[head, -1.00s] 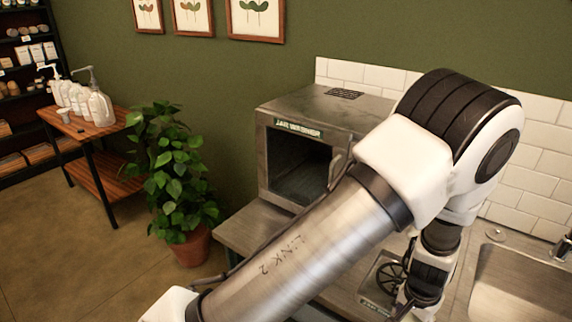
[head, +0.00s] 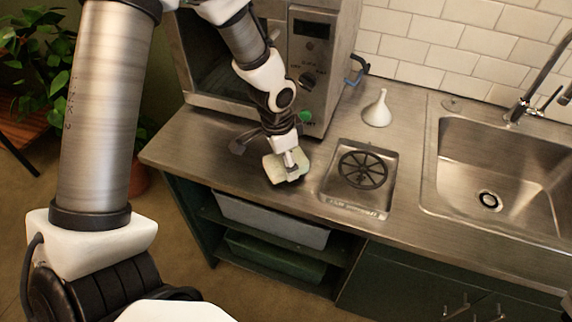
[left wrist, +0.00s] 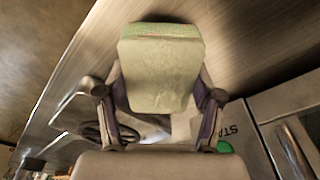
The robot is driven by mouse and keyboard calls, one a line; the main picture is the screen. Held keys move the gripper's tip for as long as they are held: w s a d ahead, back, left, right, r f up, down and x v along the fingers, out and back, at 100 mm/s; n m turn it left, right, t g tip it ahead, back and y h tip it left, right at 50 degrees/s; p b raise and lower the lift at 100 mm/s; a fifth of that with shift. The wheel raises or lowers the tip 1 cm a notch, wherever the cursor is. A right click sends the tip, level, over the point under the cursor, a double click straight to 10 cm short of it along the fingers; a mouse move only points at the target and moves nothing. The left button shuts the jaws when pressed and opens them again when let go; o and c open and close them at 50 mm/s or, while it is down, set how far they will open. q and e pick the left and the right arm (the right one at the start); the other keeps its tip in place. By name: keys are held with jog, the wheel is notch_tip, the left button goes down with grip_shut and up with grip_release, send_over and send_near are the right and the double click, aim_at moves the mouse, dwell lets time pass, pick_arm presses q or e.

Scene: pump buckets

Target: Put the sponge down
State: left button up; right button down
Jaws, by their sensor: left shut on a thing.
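The sponge (head: 277,171) is a pale green block at the lower end of my left arm in the head view. My left gripper (head: 290,158) is shut on it, pointing down at the steel counter near its front edge, in front of the jar washer (head: 318,55). In the left wrist view the sponge (left wrist: 160,72) fills the space between the gripper's fingers (left wrist: 160,100). It is at or just above the counter; I cannot tell whether it touches. My right gripper is not in view.
A rinser with a round black grid (head: 362,169) is set in the counter right of the sponge. A white funnel (head: 377,110) stands behind it. The sink (head: 500,165) is at the right. Bare counter (head: 195,145) lies left of the gripper. Bins (head: 270,220) sit on shelves below.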

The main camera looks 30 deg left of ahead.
pick_arm(q)
jog(key=shift+w+a+f, duration=0.1)
jog(key=shift+w+f, duration=0.1)
jog(key=shift+f, duration=0.85)
jog(key=shift+w+f, duration=0.1)
jog(key=shift+c, duration=0.6)
jog(key=shift+s+d+r, duration=0.25)
jog(key=shift+d, duration=0.05)
jog(key=shift+f, duration=0.15)
jog(key=o, duration=1)
jog(key=shift+f, duration=0.1)
jog(key=o, duration=0.3)
jog(key=shift+w+a, duration=0.15)
jog(key=shift+w, duration=0.05)
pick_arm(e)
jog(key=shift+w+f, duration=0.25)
pick_arm(q)
jog(key=shift+s, duration=0.1)
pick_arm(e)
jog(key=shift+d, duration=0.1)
